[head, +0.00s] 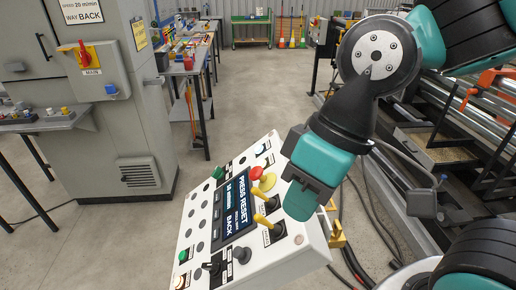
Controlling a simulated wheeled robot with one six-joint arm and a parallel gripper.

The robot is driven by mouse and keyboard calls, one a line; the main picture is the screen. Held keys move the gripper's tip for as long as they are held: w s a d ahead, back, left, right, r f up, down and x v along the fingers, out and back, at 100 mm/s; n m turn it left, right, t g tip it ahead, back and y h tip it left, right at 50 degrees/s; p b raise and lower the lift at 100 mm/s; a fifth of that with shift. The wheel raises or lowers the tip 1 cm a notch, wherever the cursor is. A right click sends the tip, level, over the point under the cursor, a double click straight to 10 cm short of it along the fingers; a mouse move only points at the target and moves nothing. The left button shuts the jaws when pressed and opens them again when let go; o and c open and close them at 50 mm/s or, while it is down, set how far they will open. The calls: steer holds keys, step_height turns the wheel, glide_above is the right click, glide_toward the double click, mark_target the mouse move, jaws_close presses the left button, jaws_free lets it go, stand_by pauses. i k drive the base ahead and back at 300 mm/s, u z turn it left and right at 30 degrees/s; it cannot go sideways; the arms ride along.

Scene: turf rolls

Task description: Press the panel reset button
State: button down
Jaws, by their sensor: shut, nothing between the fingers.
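A white sloping control panel (203,208) stands in the lower middle of the head view. Its dark screen (236,205) reads "PRESS RESET" and "BACK". A red mushroom button (255,173) and a yellow round piece (267,182) sit near its upper right, and a green button (219,172) near its upper left. A lit green button (183,256) and a pale one (180,282) sit at the lower left. The small labels are unreadable, so I cannot tell which is reset. My gripper (301,207) is shut and empty, over the panel's right edge; contact cannot be judged.
Yellow-and-black levers (264,221) and a dark knob (243,255) stick up from the panel. A grey cabinet (125,110) with a red main switch stands left. Cables and machine rails (450,155) fill the right. Open floor (250,90) lies behind the panel.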

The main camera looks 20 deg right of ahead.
mark_target(259, 149)
steer(key=z, duration=0.05)
steer(key=k, duration=0.5)
steer(key=z, duration=0.95)
steer(key=i, duration=1.4)
steer(key=u, duration=2)
